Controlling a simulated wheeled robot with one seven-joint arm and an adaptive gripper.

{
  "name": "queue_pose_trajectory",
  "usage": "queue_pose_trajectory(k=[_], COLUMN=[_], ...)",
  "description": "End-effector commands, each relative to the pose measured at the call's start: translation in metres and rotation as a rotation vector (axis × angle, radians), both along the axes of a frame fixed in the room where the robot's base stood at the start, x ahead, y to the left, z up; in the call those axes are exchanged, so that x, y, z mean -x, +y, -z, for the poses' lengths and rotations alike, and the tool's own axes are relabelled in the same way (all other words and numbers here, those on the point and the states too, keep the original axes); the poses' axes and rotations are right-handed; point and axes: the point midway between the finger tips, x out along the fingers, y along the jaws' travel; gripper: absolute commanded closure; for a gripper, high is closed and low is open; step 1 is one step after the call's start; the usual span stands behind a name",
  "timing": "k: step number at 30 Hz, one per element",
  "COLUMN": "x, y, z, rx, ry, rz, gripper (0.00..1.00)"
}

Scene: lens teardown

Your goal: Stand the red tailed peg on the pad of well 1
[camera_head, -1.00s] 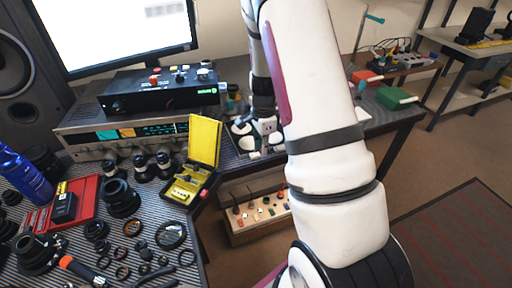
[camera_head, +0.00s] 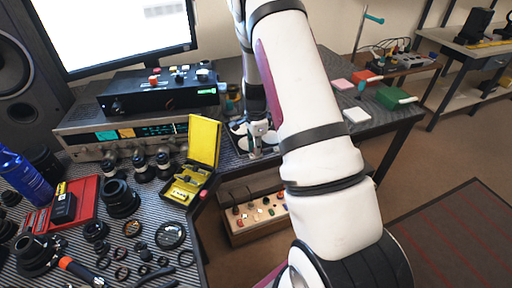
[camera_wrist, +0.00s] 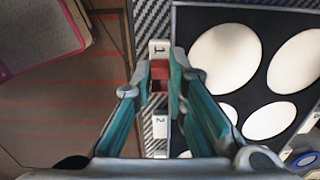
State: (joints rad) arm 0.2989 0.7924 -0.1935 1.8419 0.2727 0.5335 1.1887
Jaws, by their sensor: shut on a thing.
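My gripper (camera_wrist: 164,82) has teal fingers closed on a red peg (camera_wrist: 160,69), which shows as a small red block between the fingertips. The peg's tail and lower end are hidden. A black tray with round white pads (camera_wrist: 226,58) lies to the right of the fingers. A white label marked 1 (camera_wrist: 158,46) is just beyond the peg, beside the upper left pad; a label marked 2 (camera_wrist: 160,124) is nearer. The peg is left of the pads in the picture; its height above the tray is unclear. In the head view my gripper (camera_head: 262,146) is at the tray by the table's front edge.
An open yellow case (camera_head: 204,142) stands left of the tray. A wooden box with several coloured pegs (camera_head: 240,236) is below the table edge. A black control box (camera_head: 160,92) stands behind.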

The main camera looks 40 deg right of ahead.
Motion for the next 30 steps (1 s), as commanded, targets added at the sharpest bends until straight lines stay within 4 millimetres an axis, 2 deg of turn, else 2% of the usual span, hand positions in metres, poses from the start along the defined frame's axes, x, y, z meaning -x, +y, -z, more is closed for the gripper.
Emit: queue_pose_trajectory(k=[2,3,5,17,22,30], x=[0.000,0.000,0.000,0.000,-0.001,-0.001], y=[0.000,0.000,0.000,0.000,0.000,0.000], z=[0.003,0.003,0.002,-0.003,-0.027,-0.083], rx=[0.000,0.000,0.000,0.000,0.002,0.002], ry=[0.001,0.000,0.000,0.000,-0.003,-0.004], rz=[0.000,0.000,0.000,0.000,0.000,-0.001], gripper=[0.96,0.80,0.66,0.66,0.66,0.66])
